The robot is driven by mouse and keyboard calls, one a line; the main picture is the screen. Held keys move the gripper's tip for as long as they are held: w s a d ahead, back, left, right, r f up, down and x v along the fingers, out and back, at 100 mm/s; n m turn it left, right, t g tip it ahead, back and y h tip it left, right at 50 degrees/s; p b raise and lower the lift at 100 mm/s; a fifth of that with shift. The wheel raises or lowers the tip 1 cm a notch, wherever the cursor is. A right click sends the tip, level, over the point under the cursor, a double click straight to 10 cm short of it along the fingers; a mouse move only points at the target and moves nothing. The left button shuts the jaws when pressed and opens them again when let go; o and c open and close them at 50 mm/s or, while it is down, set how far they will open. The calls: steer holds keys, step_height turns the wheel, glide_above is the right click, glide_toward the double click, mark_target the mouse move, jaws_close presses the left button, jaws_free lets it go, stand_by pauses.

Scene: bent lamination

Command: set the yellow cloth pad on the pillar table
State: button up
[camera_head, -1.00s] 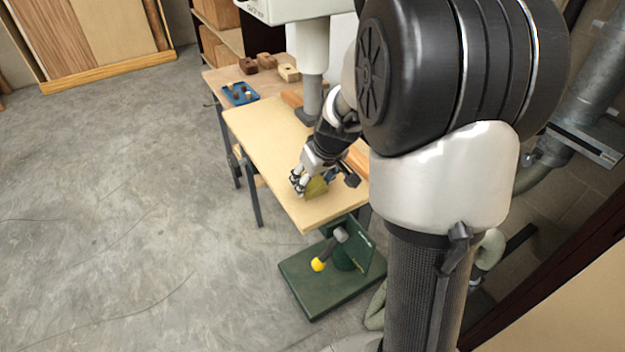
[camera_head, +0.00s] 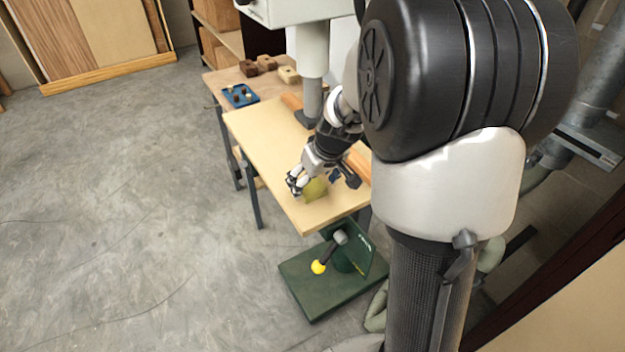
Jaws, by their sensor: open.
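The yellow cloth pad (camera_head: 316,189) lies on the light wooden table (camera_head: 268,142) around the grey pillar, near its front end. My gripper (camera_head: 293,186) is open at the left side of the pad, low over the table top. Part of the pad is hidden behind the gripper, and I cannot tell whether the fingers touch it.
A grey pillar (camera_head: 312,95) rises at the table's back. Long wooden pieces (camera_head: 357,163) lie along the right edge. A blue tray (camera_head: 240,95) and wooden blocks (camera_head: 266,63) sit on the farther bench. A green machine base (camera_head: 325,280) stands below the front edge. The floor at left is clear.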

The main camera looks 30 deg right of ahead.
steer(key=p+v, duration=0.3)
steer(key=v, duration=0.7)
steer(key=s+a+r, duration=0.7)
steer(key=s+a, duration=0.7)
steer(key=s, duration=0.7)
steer(key=shift+s+a+f, duration=0.35)
steer(key=shift+f, duration=0.1)
steer(key=shift+c, duration=0.6)
